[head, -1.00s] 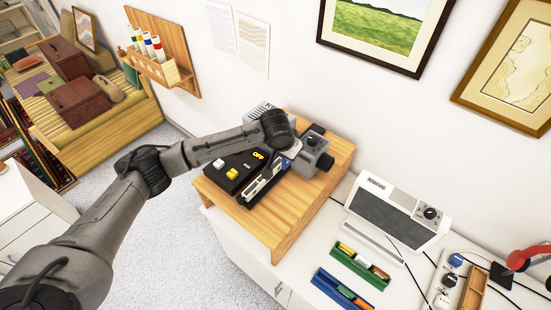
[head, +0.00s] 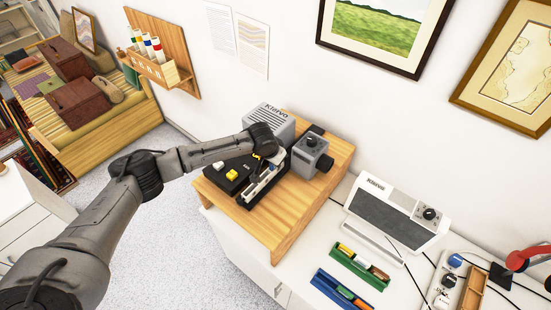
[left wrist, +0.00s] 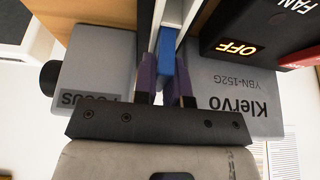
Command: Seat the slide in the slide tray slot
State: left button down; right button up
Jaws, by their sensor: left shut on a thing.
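My left gripper (left wrist: 167,85) is shut on a blue slide (left wrist: 167,45), seen edge-on between its purple fingers in the left wrist view. In the head view the gripper (head: 277,158) is over the projector, at the far end of the long slide tray (head: 259,190); the hand hides most of the slide there. The white tray edges (left wrist: 183,22) run right beside the slide in the wrist view. I cannot tell whether the slide's lower edge is inside a slot. The grey projector (head: 309,155) stands with its lens towards the right. My right gripper is out of view.
A black control panel (head: 236,172) with lit OFF lettering lies left of the tray. The projector's grey vented housing (head: 268,118) is behind the hand. All stand on a wooden stand (head: 285,222). Green and blue trays (head: 358,267) and a white device (head: 398,215) lie right.

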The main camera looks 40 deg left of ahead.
pick_arm(q)
jog(key=c, duration=1.2)
grip_release()
jog(key=shift+o, duration=0.2)
jog(key=v, duration=1.2)
jog(key=s+d+f+m+h, duration=0.1)
jog(key=s+d+f+m, duration=0.1)
jog(key=s+d+f, duration=0.6)
jog(key=s+d+f+m+h, duration=0.1)
jog(key=s+d+f+m, duration=0.2)
jog(key=s+d+f, duration=0.6)
jog(key=s+r+n+g+y, duration=0.1)
jog(key=s+n, duration=0.1)
jog(key=s, duration=1.5)
jog(key=shift+s+a+n+y, duration=0.35)
jog(key=shift+a+n+y, duration=0.05)
jog(key=shift+a, duration=0.05)
